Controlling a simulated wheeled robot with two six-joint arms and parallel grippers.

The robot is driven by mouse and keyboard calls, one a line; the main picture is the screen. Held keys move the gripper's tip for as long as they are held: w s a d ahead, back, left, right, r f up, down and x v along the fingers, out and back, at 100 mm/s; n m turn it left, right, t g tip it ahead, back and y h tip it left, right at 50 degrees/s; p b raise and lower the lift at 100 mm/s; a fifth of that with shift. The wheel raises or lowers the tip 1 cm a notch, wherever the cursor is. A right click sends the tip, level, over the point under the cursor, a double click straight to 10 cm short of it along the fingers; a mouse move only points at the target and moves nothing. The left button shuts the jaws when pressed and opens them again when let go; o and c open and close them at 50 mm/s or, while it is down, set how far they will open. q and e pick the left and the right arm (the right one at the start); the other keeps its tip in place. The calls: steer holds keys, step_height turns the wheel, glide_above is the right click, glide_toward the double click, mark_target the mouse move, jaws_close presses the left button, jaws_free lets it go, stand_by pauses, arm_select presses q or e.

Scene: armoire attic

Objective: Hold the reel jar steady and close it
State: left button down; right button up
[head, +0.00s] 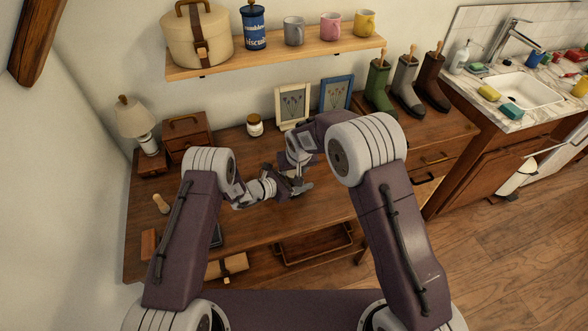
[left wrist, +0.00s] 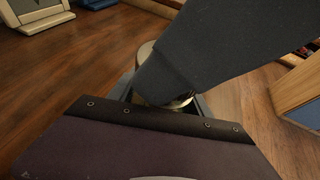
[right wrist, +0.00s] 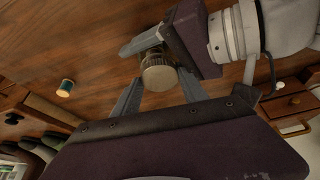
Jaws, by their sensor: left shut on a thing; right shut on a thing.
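My right gripper (right wrist: 156,88) is shut on the lid, a finger on each side. My left gripper (head: 284,188) comes in from the left and is shut on the jar. In the left wrist view only parts of the jar (left wrist: 146,54) show, with a gold rim low down; my right gripper's dark body covers the rest. In the head view the jar is hidden by the grippers. I cannot tell how far the lid is seated.
A teal thread reel (right wrist: 66,88) stands on the wooden desk (head: 318,212). A small light jar with a brown lid (head: 255,126) stands at the back near two picture frames (head: 292,107). A lamp (head: 136,120) and drawer box (head: 188,132) stand left, boots (head: 380,87) right.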

steer(key=shift+s+f, duration=0.4)
steer(key=shift+f, duration=0.4)
stand_by(0.7)
steer(key=shift+r, duration=0.35)
stand_by(1.0)
steer(key=shift+s+d+f, duration=0.1)
steer(key=shift+d+f, duration=0.1)
steer(key=shift+f, duration=0.25)
stand_by(0.7)
steer(key=o, duration=1)
steer(key=shift+v, duration=2.05)
steer(key=shift+w+a+r, duration=0.15)
steer(key=shift+w, duration=0.15)
steer(key=c, duration=1)
steer(key=shift+o, duration=0.2)
